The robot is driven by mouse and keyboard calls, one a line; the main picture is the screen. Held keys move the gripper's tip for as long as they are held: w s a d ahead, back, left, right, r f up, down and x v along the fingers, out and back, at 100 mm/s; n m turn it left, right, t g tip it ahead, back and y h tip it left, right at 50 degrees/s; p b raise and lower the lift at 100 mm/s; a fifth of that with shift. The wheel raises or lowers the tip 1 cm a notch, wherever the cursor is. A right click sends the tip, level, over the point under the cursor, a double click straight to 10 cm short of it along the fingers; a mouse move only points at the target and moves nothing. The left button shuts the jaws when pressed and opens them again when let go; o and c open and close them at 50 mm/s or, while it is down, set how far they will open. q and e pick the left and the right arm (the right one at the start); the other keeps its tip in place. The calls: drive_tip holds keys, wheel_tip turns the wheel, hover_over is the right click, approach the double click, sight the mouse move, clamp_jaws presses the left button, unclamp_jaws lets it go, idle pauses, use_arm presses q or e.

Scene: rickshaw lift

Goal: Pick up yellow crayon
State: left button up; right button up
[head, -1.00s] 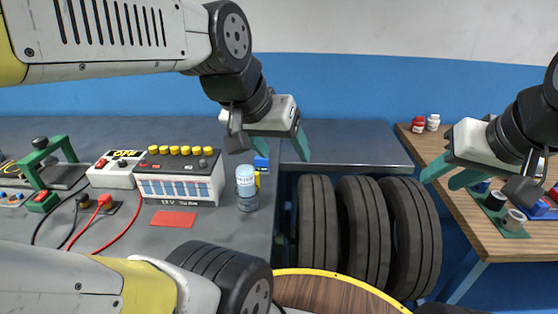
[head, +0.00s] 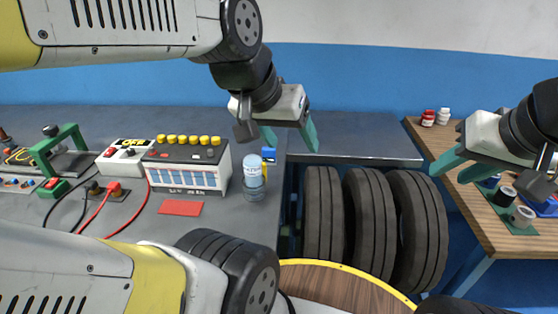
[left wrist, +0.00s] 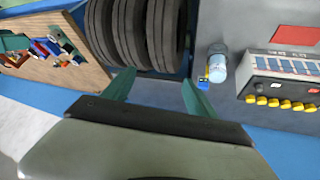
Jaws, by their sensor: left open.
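A small blue and yellow item (head: 269,154) stands on the grey bench just behind the bottle, partly hidden by it. I cannot tell whether its yellow part is the crayon; no other clear crayon shows. It also shows in the left wrist view (left wrist: 203,80), close to a fingertip. My left gripper (head: 291,138) is open and empty, above the bench's right edge, near the blue and yellow item. Its fingers (left wrist: 158,92) are apart in the left wrist view. My right gripper (head: 458,168) looks open and empty, in front of the wooden table.
A clear bottle (head: 254,180) and a white device with yellow knobs (head: 187,165) stand on the bench. Tyres (head: 368,225) fill the gap beside it. The wooden table (head: 485,215) on the right holds spools and red and white jars.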

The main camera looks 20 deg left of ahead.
use_arm(q)
drive_tip(key=shift+c, duration=1.4)
drive_tip(key=shift+w+a, duration=0.15)
drive_tip(key=shift+w, duration=0.15)
drive_tip(key=shift+c, duration=0.8)
drive_tip(key=w+a+f+m+g+y, duration=0.1)
drive_tip(key=w+a+f+g, duration=0.1)
drive_tip(key=w+a+f, duration=0.35)
drive_tip(key=w+a+f+g+y, duration=0.1)
drive_tip(key=w+a+f+g, duration=0.1)
drive_tip(key=w, duration=0.6)
drive_tip(key=w+a+f, duration=0.2)
drive_tip(key=f, duration=0.2)
drive_tip(key=w+a+f+g, duration=0.1)
drive_tip(key=w+a+f, duration=0.2)
drive_tip(key=f, duration=0.1)
drive_tip(key=w+a+f+m+g, duration=0.1)
drive_tip(key=w+a+f, duration=0.1)
drive_tip(key=f, duration=0.2)
drive_tip(key=shift+w+a+f, duration=0.3)
drive_tip(key=shift+d+f, duration=0.2)
drive_tip(key=shift+f, duration=3.85)
